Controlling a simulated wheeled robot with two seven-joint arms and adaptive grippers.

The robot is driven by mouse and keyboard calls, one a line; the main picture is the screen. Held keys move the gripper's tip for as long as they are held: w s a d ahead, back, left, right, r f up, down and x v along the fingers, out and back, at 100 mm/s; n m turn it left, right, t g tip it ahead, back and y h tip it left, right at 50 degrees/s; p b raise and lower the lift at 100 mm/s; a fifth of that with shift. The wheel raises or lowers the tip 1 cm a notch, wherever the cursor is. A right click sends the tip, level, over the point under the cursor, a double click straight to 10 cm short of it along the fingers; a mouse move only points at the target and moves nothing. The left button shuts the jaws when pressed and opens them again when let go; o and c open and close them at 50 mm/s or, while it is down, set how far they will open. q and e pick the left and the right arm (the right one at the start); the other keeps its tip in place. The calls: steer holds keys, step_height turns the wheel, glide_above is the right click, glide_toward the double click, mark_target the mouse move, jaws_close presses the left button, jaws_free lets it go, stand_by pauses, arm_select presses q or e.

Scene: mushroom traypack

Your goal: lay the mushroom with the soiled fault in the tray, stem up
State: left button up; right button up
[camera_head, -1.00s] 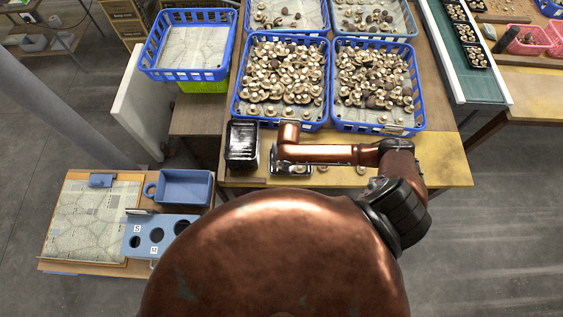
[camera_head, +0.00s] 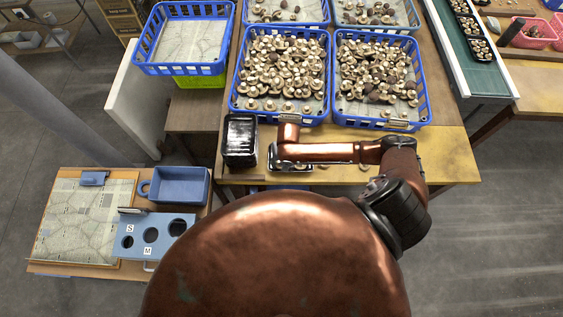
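My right arm, copper-coloured, comes in from the right and lies across the front of the packing table. Its wrist is near the table's left part, and the gripper below it is hidden or cannot be told apart. A dark, shiny-edged shape, perhaps the tray (camera_head: 274,164), shows partly under the forearm; its contents are hidden. A pale mushroom (camera_head: 364,167) lies at the table's front edge beside the arm. Many mushrooms fill two blue crates (camera_head: 233,106) (camera_head: 424,112). I cannot tell which mushroom is soiled. My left gripper is not in view.
A stack of black trays (camera_head: 240,140) stands left of my wrist. An empty blue crate (camera_head: 146,62) is at upper left. A low side table holds a blue bin (camera_head: 181,187), a gauge plate with holes (camera_head: 128,228) and a patterned board (camera_head: 88,220). Yellow table surface (camera_head: 447,150) at right is clear.

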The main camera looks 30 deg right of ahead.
steer(key=o, duration=0.5)
steer(key=r, duration=0.8)
steer(key=s+r, duration=0.1)
steer(key=r, duration=0.3)
steer(key=shift+s+d, duration=0.1)
steer(key=shift+d, duration=0.15)
steer(key=shift+s+f, duration=0.1)
steer(key=shift+f, duration=0.05)
